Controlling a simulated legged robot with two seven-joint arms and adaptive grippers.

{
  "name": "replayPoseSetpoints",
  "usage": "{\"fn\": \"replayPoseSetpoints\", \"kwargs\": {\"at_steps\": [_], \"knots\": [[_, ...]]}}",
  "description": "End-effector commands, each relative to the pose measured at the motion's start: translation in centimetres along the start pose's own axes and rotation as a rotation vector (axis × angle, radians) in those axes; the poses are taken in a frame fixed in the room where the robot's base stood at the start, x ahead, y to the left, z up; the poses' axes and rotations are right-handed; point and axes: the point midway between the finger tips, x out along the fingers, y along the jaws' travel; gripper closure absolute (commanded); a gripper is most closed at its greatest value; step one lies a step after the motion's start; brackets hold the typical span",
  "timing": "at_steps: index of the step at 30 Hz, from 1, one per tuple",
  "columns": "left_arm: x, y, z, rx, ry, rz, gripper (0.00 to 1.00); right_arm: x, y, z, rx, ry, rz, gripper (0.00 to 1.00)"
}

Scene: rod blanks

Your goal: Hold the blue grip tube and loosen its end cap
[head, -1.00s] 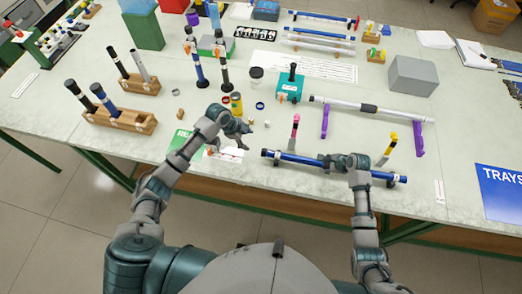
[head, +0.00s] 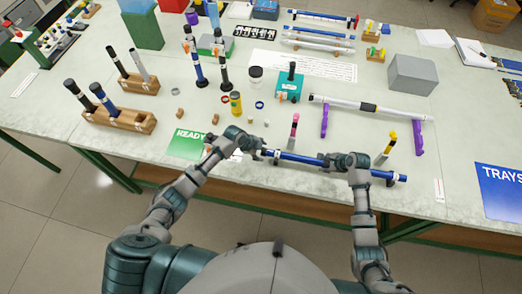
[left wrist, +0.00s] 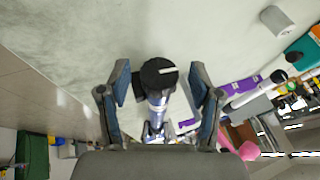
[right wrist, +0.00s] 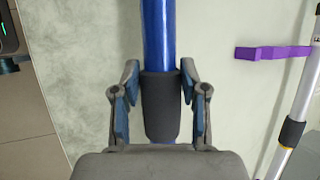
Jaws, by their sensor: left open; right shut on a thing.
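The blue grip tube (head: 300,158) lies level near the front edge of the table. My right gripper (head: 342,160) is shut on its dark grip sleeve, and this sleeve (right wrist: 161,106) shows between the fingers in the right wrist view. My left gripper (head: 258,152) is open at the tube's left end. In the left wrist view the black end cap (left wrist: 158,74) with a white mark faces me between the two spread fingers (left wrist: 160,100), with a gap on both sides. The cap is mostly hidden by my left gripper in the head view.
A pink-topped tool (head: 294,130) and a yellow-topped tool (head: 386,150) stand just behind the tube. A silver rod (head: 340,102) rests on purple stands (head: 418,138) further back. A green READY card (head: 188,144) lies left of my left gripper.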

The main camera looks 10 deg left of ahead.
Motion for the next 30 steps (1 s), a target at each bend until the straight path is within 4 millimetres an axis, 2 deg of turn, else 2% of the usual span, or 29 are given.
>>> {"fn": "replayPoseSetpoints", "kwargs": {"at_steps": [9,11,15,17,30], "knots": [[0.39,-0.01,0.01,0.000,0.000,-0.001,0.36,-0.02,-0.02,0.02,0.000,0.000,-0.001,1.00],[0.38,-0.01,0.01,0.000,0.000,-0.001,0.48,-0.02,-0.02,0.02,0.000,0.000,-0.001,1.00],[0.37,-0.02,0.01,0.000,0.000,0.000,0.83,-0.01,-0.02,0.02,0.000,0.000,0.000,1.00],[0.37,-0.02,0.02,0.000,0.000,0.000,0.97,-0.01,-0.02,0.02,0.000,0.000,0.000,1.00],[0.43,-0.33,0.08,-0.041,-0.003,0.094,0.97,0.00,-0.02,0.05,-0.001,-0.001,0.000,1.00]]}}
